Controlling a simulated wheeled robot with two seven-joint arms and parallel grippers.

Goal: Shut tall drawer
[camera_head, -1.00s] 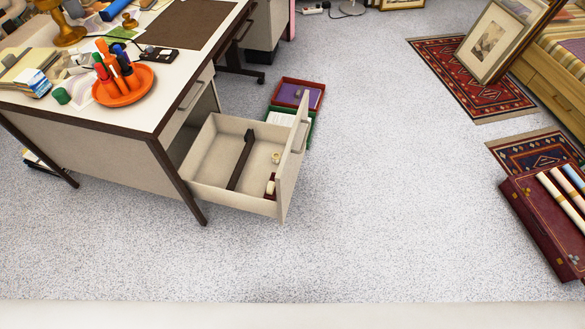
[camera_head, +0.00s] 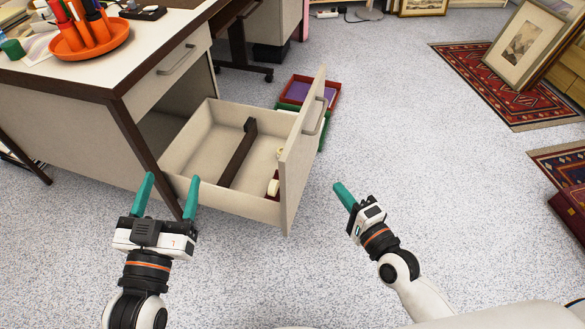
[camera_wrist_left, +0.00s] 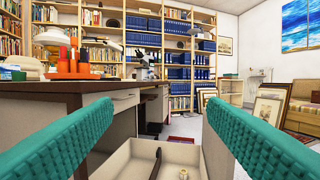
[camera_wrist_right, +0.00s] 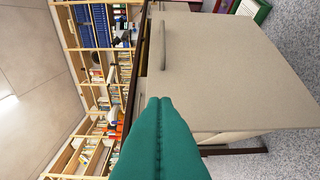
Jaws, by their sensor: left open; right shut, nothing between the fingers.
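The tall drawer (camera_head: 293,165) of the desk is pulled far out, its tall cream front panel with a grey handle (camera_head: 314,116) facing right. A dark divider and small items lie inside. My left gripper (camera_head: 169,190) is open and empty, in front of the drawer's near side; the drawer also shows between its fingers in the left wrist view (camera_wrist_left: 140,160). My right gripper (camera_head: 340,187) is shut and empty, to the right of the drawer front and apart from it. In the right wrist view the front panel (camera_wrist_right: 215,75) appears sideways beyond the shut fingers (camera_wrist_right: 158,105).
The desk (camera_head: 60,120) stands at the left with an orange pen tray (camera_head: 92,45) on top. Red and green boxes (camera_head: 308,93) sit on the floor behind the drawer front. Rugs and a framed print (camera_head: 528,45) are at the right. The floor between is clear.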

